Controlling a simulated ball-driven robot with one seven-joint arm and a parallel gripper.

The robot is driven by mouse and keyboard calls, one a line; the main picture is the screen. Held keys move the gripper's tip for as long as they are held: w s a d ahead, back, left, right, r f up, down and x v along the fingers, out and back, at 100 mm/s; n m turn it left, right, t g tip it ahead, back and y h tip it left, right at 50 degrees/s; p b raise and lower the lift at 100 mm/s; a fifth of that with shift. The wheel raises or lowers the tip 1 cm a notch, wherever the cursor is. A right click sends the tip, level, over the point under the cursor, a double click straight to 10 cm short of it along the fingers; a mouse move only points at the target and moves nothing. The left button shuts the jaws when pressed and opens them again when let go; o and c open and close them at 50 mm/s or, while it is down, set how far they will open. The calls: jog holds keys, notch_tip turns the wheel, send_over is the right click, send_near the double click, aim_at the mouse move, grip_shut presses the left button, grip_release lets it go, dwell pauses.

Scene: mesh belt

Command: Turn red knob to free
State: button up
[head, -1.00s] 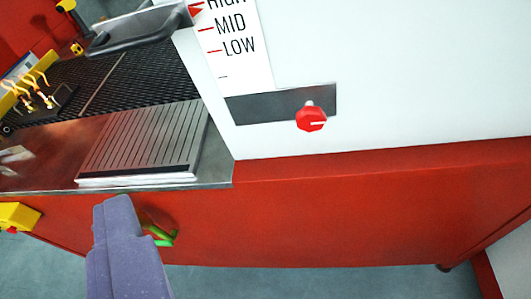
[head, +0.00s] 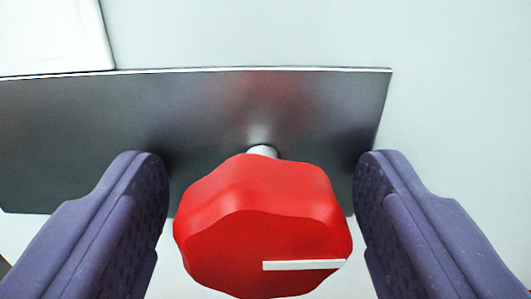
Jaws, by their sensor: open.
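The red knob (head: 255,215) is large and low in the middle of the view, with a scalloped rim. Its white pointer line lies nearly level and points to the right. A short pale shaft (head: 263,151) joins it to a dark metal plate (head: 230,105). My gripper (head: 262,190) is open, with one purple finger on each side of the knob. A small gap shows between each finger and the knob, so neither seems to touch it. The knob's lower edge is close to the bottom of the picture. No "free" marking shows.
The plate is fixed on a pale wall panel (head: 455,110), which is clear to the right. The corner of a white label card (head: 50,35) shows at top left, with no lettering visible.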

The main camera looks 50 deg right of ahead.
jog(key=c, duration=1)
jog(key=shift+r+n+p, duration=0.1)
jog(key=shift+n+p, duration=0.3)
jog(key=shift+p, duration=0.05)
jog(key=n+p, duration=0.2)
jog(key=n, duration=0.1)
jog(key=shift+r, duration=0.1)
jog(key=n+p, duration=0.4)
jog(key=n, duration=0.1)
jog(key=shift+s, duration=0.1)
jog(key=shift+c, duration=0.2)
jog(key=n+p, duration=0.2)
jog(key=n, duration=0.3)
jog(key=shift+d+n+p, duration=0.1)
jog(key=shift+n+p, duration=0.75)
jog(key=shift+n, duration=1.15)
jog(key=shift+f, duration=0.2)
